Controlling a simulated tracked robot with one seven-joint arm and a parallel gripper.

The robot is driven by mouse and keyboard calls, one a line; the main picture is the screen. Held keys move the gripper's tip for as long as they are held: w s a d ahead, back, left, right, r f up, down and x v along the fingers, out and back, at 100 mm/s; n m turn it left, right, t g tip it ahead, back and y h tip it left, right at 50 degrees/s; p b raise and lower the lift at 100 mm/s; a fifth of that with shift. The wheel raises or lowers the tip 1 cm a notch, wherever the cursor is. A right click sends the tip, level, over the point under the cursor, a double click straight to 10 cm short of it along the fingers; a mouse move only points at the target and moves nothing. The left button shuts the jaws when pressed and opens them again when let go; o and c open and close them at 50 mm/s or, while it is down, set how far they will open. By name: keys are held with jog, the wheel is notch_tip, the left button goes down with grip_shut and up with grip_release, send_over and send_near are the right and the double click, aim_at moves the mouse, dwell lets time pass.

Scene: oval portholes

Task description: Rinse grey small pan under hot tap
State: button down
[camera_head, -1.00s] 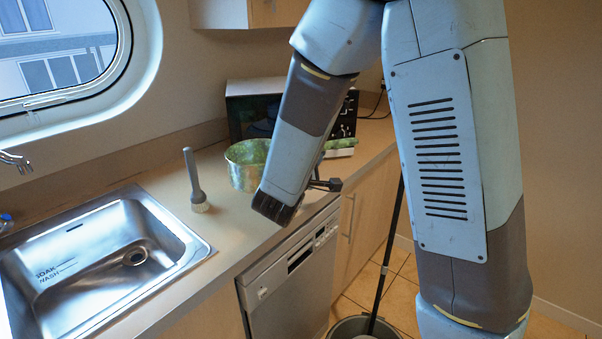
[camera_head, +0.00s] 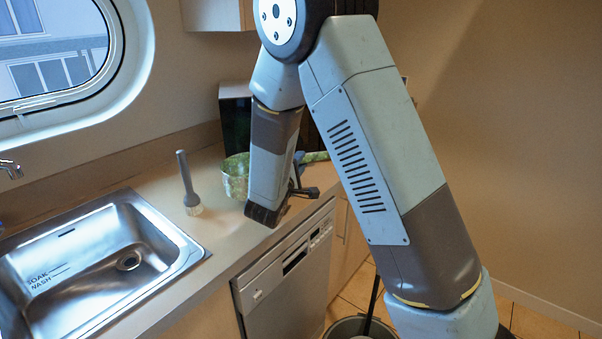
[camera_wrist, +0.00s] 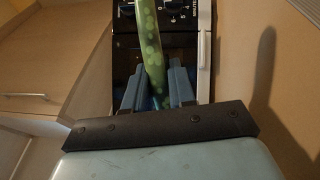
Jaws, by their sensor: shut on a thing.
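No grey pan shows; the pan (camera_head: 235,178) is green and mottled, on or just above the counter right of the brush, partly hidden behind my forearm. Its green spotted handle (camera_head: 316,156) sticks out on the right of my arm. In the wrist view the handle (camera_wrist: 150,40) runs between the two blue fingers of my gripper (camera_wrist: 157,72), which is shut on it. The tap (camera_head: 10,168) shows at the left edge, only in part, above the steel sink (camera_head: 185,255).
A brush (camera_head: 188,185) stands upright on the counter between sink and pan. A dark appliance (camera_head: 235,125) stands behind the pan. The dishwasher (camera_head: 290,285) is below the counter, with a bucket (camera_head: 345,325) on the floor to its right.

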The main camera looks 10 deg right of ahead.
jog(key=shift+w+f, duration=0.2)
jog(key=shift+f, duration=1.5)
jog(key=c, duration=0.9)
grip_release()
jog(key=shift+c, duration=0.2)
